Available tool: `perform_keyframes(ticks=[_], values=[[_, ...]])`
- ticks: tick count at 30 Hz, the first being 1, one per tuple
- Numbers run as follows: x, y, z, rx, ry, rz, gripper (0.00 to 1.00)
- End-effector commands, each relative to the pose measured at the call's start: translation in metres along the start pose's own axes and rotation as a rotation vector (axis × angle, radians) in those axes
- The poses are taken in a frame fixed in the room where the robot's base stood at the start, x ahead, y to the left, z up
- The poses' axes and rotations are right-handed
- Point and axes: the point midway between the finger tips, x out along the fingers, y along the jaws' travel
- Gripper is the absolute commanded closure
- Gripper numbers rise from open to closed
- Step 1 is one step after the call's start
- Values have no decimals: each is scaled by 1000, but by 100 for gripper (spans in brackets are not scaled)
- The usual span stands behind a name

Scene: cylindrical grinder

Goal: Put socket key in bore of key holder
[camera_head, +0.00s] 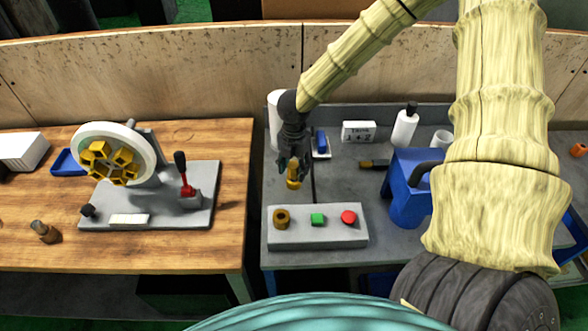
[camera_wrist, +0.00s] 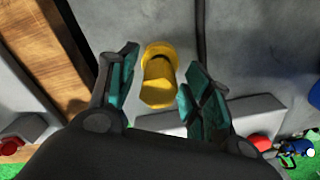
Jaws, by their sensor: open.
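The socket key, a short yellow-brass cylinder with a wider collar (camera_head: 293,179), is below my gripper (camera_head: 292,163) in the head view. In the wrist view, the socket key (camera_wrist: 158,78) lies between the two fingers of my open gripper (camera_wrist: 153,88), with a visible gap on both sides. I cannot tell whether it rests on the table. The key holder appears to be the grey box (camera_head: 340,236), with a brass ring around a bore (camera_head: 281,218) at its left end. It stands in front of my gripper. In the wrist view, my fingers and the key hide the bore.
The box also has a green button (camera_head: 318,218) and a red button (camera_head: 348,217). A blue container (camera_head: 408,190) stands to the right. A white bottle (camera_head: 405,127) is behind it. The wooden table (camera_head: 215,250) with the grinder fixture (camera_head: 110,160) is left. Some grey tabletop around the key is clear.

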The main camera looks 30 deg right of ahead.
Motion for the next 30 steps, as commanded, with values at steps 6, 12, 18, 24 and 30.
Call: perform_keyframes(ticks=[6, 12, 18, 24, 30], values=[[-24, 0, 0, -1, -1, 2, 50], [-48, 1, 0, -1, -2, 3, 50], [-72, 1, 0, 1, -1, 3, 50], [-94, 0, 0, 0, -1, 2, 50], [-108, 0, 0, 0, 0, 0, 50]])
